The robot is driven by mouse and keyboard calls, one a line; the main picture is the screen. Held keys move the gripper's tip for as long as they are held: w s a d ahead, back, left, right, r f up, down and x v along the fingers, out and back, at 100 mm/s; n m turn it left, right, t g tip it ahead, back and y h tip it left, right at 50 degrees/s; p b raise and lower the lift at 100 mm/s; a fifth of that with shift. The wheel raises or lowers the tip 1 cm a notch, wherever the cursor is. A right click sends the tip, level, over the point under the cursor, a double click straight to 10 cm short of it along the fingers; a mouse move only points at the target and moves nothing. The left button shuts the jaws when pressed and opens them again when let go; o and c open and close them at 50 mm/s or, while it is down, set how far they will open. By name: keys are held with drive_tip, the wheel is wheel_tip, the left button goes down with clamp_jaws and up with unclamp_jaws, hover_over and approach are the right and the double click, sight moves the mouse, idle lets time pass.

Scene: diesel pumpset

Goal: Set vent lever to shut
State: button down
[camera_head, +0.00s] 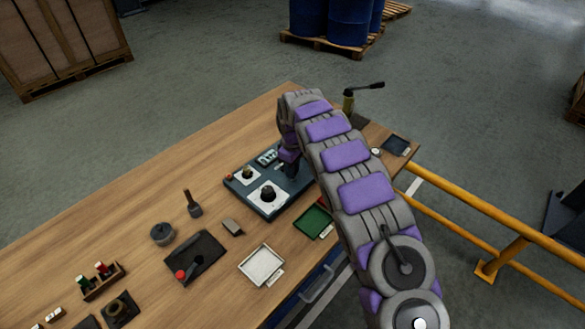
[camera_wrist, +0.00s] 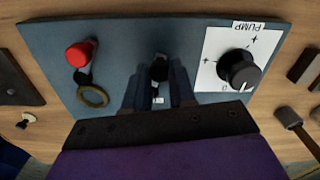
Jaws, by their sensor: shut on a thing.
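My gripper (camera_wrist: 158,78) is over the blue-grey control panel (camera_wrist: 120,45), its two dark fingers closed around a small black handle (camera_wrist: 160,66). Its label is not readable, so I cannot tell whether this is the vent lever. In the head view the panel (camera_head: 283,208) lies on the bench, and my arm covers its right end and hides the fingertips. A red button (camera_wrist: 79,54) with a ring tag (camera_wrist: 93,96) is left of the fingers. A black knob (camera_wrist: 238,70) on a white plate marked PUMP is to the right.
A brass-coloured post with a black lever arm (camera_head: 370,86) stands behind my arm. A green tray (camera_head: 313,221), a white tray (camera_head: 262,265) and a dark pot (camera_head: 163,233) sit on the wooden bench (camera_head: 130,205). A yellow rail (camera_head: 455,228) runs along the right.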

drive_tip(key=shift+a+r, duration=0.1)
drive_tip(key=m+p, duration=0.1)
drive_tip(key=a+m+p, duration=0.1)
drive_tip(key=shift+s+m, duration=0.3)
drive_tip(key=shift+s, duration=0.05)
drive_tip(key=a+m+p, duration=0.1)
drive_tip(key=m+p, duration=0.1)
drive_tip(key=m, duration=0.1)
drive_tip(key=shift+s+a+p, duration=0.15)
drive_tip(key=shift+a+p, duration=0.2)
drive_tip(key=a+m+p, duration=0.1)
drive_tip(key=m, duration=0.2)
drive_tip(key=shift+a, duration=0.1)
drive_tip(key=shift+a+m+p, duration=0.25)
drive_tip(key=shift+a+m, duration=0.1)
drive_tip(key=shift+m, duration=0.35)
drive_tip(key=shift+a+m+p, duration=0.2)
drive_tip(key=shift+a+m, duration=0.1)
drive_tip(key=shift+m, duration=0.4)
drive_tip(key=shift+w, duration=0.2)
drive_tip(key=c, duration=0.9)
unclamp_jaws()
drive_tip(key=shift+c, duration=0.2)
